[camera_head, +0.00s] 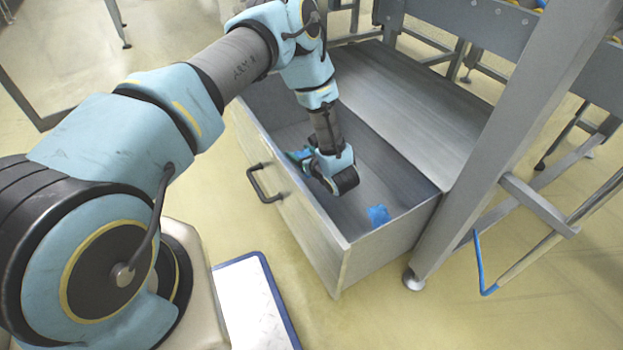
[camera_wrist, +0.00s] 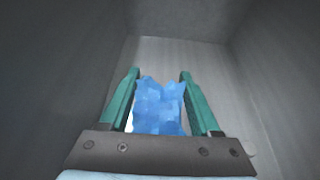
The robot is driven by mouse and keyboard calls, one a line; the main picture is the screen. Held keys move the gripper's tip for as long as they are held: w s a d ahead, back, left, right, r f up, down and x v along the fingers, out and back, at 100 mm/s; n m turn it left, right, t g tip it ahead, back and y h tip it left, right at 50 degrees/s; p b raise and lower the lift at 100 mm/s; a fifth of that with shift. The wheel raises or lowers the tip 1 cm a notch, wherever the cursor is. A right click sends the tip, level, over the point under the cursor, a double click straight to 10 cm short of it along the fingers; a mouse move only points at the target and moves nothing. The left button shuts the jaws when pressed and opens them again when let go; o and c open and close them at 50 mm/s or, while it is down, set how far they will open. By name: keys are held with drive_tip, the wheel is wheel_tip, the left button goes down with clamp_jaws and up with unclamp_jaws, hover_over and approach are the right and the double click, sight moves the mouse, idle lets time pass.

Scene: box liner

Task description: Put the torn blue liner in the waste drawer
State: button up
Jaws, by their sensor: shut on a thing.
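The waste drawer (camera_head: 293,222) is a grey open box, pulled out, with a dark handle on its front. My gripper is down inside it in the head view, where its fingertips are mostly hidden by the wrist. In the wrist view, my gripper (camera_wrist: 160,76) has its two green fingers shut on a crumpled light-blue liner (camera_wrist: 160,108). Grey drawer walls surround it there. A small blue scrap (camera_head: 378,214) lies inside the drawer near its right end in the head view. I cannot tell whether it is torn from the held liner.
A grey metal frame leg (camera_head: 500,150) stands close to the right of the drawer. A white panel with a blue rim (camera_head: 252,300) is at the bottom, near my base.

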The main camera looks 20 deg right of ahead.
sight(302, 178)
wheel_tip(302, 178, down, 8)
drive_tip(key=b, duration=0.2)
drive_tip(key=shift+f+b, duration=0.25)
drive_tip(key=shift+b, duration=0.1)
drive_tip(key=shift+f, duration=0.1)
drive_tip(key=o, duration=1.3)
drive_tip(key=shift+s+r, duration=0.15)
drive_tip(key=shift+r, duration=0.05)
drive_tip(key=p+v, duration=0.4)
drive_tip(key=v, duration=0.7)
drive_tip(key=shift+s+r, duration=0.1)
drive_tip(key=shift+s, duration=0.25)
